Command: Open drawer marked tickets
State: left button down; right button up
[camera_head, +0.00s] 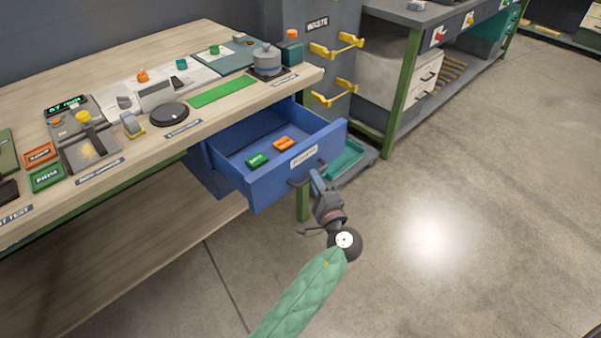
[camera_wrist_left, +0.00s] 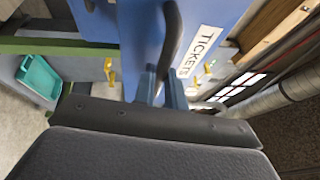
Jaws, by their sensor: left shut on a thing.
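The blue drawer (camera_head: 244,180) under the wooden bench stands pulled out, its inside open to view. A white TICKETS label (camera_head: 304,156) is on its front, and the label (camera_wrist_left: 200,50) reads clearly in the left wrist view. A dark handle (camera_wrist_left: 172,45) crosses the drawer front. My left gripper (camera_head: 314,178) is at the drawer front, shut on the handle; its fingers (camera_wrist_left: 160,90) show close around the handle in the wrist view. A green block (camera_head: 257,160) and an orange block (camera_head: 283,143) lie inside the drawer. My right gripper is not in view.
The wooden bench top (camera_head: 215,50) carries several devices, including a round black disc (camera_head: 169,114) and a green strip (camera_head: 222,92). A teal tray (camera_head: 345,160) sits low behind the drawer. Open concrete floor (camera_head: 470,190) lies to the right.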

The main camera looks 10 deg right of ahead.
pick_arm(q)
jog(key=shift+s+d, duration=0.7)
jog(key=shift+s, duration=0.3)
jog(key=c, duration=1.5)
grip_release()
jog(key=shift+o, duration=0.2)
jog(key=b+v, duration=0.1)
jog(key=v, duration=0.6)
jog(key=shift+s, duration=0.4)
jog(key=shift+d+f, duration=0.1)
jog(key=shift+d, duration=0.05)
